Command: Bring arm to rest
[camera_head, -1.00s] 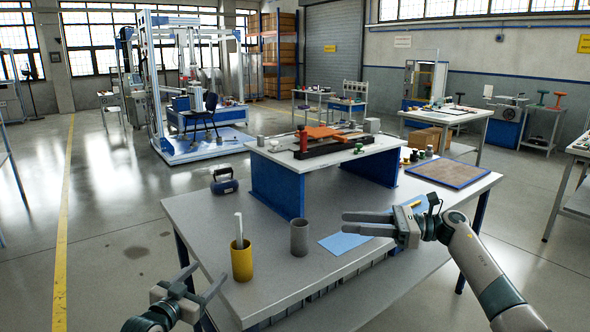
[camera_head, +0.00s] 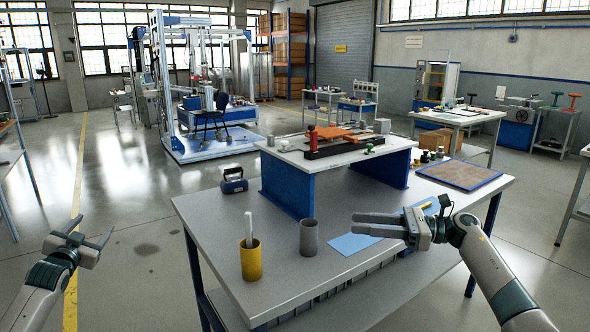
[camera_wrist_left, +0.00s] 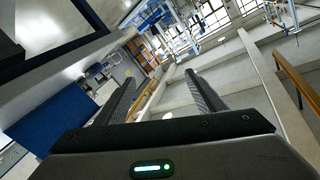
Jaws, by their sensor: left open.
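My left gripper (camera_head: 92,229) is open and empty, held above the floor left of the workbench (camera_head: 215,272), clear of its edge. In the left wrist view its two fingers (camera_wrist_left: 160,76) are spread with nothing between them. My right gripper (camera_head: 353,224) is over the front right part of the bench, next to a blue sheet (camera_head: 352,244). Its fingers lie close together, and I cannot tell whether they are shut. No object shows in them.
A yellow cup (camera_head: 251,262) with a white stick and a grey cup (camera_head: 308,238) stand near the bench's front edge. A raised shelf (camera_head: 287,187) holds parts. Open floor lies to the left.

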